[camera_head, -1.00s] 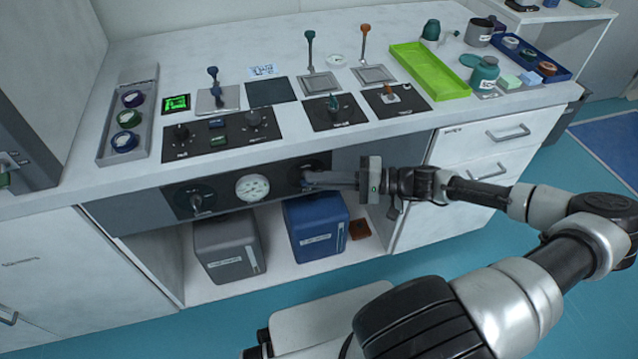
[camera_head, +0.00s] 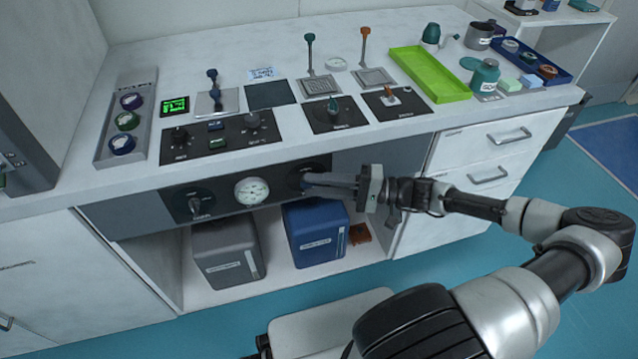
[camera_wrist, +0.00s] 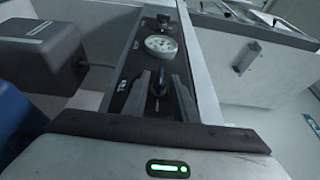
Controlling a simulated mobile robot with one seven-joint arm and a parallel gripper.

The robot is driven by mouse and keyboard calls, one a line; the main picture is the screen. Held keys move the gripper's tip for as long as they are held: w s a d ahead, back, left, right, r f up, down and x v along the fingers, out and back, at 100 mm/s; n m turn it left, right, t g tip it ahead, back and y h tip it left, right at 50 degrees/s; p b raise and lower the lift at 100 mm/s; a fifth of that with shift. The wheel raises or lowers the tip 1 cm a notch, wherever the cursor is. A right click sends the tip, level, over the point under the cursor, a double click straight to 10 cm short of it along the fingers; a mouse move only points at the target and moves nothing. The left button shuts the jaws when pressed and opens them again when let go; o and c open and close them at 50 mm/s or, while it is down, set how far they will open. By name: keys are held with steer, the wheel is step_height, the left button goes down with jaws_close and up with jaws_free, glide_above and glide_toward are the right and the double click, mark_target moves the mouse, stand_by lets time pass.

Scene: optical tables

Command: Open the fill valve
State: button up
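The front panel below the worktop carries a right valve knob (camera_head: 304,177), a round gauge (camera_head: 252,191) and a left valve knob (camera_head: 198,205). Labels are too small to read surely. My gripper (camera_head: 318,180) reaches the right knob from the right and partly hides it. In the wrist view, the dark knob (camera_wrist: 158,83) stands between my gripper's two fingers (camera_wrist: 161,90), which are spread with a gap visible around the knob. Contact is not clear. The gauge (camera_wrist: 161,45) and the other knob (camera_wrist: 166,20) lie beyond it along the panel.
A grey container (camera_head: 226,252) and a blue container (camera_head: 316,234) stand in the open bay under the panel. Drawers (camera_head: 495,155) are at the right. The worktop above holds dark control plates, upright levers and a green tray (camera_head: 428,76).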

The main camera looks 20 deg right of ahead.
steer(key=shift+d, duration=0.1)
steer(key=p+v, duration=0.1)
steer(key=v, duration=1.6)
steer(key=shift+s+d, duration=0.1)
